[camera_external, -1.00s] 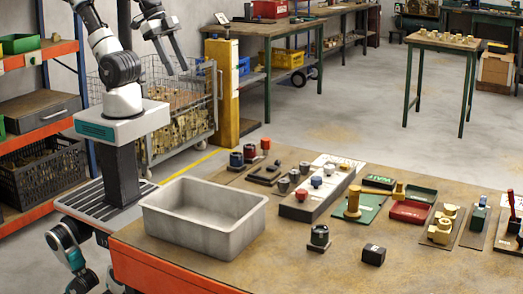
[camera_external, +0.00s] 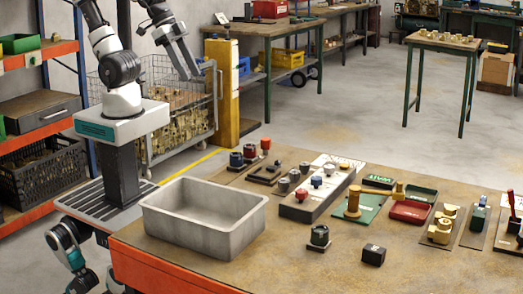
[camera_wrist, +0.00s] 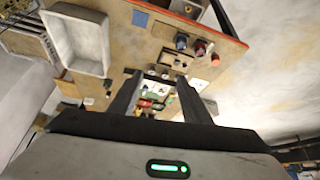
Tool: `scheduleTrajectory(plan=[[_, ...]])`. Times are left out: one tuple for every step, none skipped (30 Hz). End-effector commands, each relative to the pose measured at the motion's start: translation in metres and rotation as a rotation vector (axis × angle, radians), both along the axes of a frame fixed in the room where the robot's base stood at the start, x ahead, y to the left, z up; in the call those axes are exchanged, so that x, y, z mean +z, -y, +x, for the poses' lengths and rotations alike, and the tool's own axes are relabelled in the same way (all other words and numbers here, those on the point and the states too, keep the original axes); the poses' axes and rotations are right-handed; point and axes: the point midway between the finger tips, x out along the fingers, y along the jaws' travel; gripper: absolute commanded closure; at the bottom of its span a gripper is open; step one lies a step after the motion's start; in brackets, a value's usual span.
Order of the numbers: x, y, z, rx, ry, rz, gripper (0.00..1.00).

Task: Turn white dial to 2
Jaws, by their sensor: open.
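A dark sloped panel (camera_external: 300,207) on the workbench carries a row of small knobs. The front one is red (camera_external: 301,194). No dial numbers are legible. My gripper (camera_external: 190,74) is open and empty, high in the air at upper left, well apart from the panel. In the wrist view, its two dark fingers (camera_wrist: 160,77) are spread, with bench items far beyond and between them.
A grey bin (camera_external: 204,237) stands on the bench's near left. Red and blue knobbed blocks (camera_external: 250,153) stand at the back left. A wooden peg (camera_external: 352,203), a red box (camera_external: 409,211) and small black blocks (camera_external: 373,254) lie to the right. The front bench middle is mostly clear.

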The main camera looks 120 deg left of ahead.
Motion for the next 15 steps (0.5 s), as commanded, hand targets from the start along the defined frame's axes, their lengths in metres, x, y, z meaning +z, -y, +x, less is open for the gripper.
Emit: scheduleTrajectory(plan=[[-0.015,-0.009,0.016,0.089,-0.013,-0.017,0.56],[-0.023,-0.014,0.027,0.147,-0.01,-0.033,0.56],[-0.036,-0.02,0.042,0.229,-0.004,-0.06,0.56],[-0.047,-0.025,0.052,0.289,0.0,-0.085,0.56],[-0.057,-0.03,0.063,0.349,0.008,-0.113,0.56],[-0.073,-0.036,0.075,0.426,0.015,-0.154,0.56],[-0.084,-0.039,0.084,0.483,0.022,-0.19,0.56],[-0.096,-0.043,0.092,0.541,0.027,-0.23,0.56],[-0.112,-0.046,0.103,0.619,0.036,-0.287,0.56],[-0.124,-0.049,0.11,0.677,0.043,-0.335,0.56],[-0.136,-0.051,0.117,0.735,0.049,-0.385,0.56],[-0.151,-0.053,0.125,0.815,0.057,-0.458,0.56],[-0.163,-0.054,0.132,0.875,0.064,-0.518,0.56],[-0.173,-0.054,0.137,0.938,0.068,-0.581,0.56],[-0.186,-0.055,0.145,1.021,0.076,-0.67,0.56]])
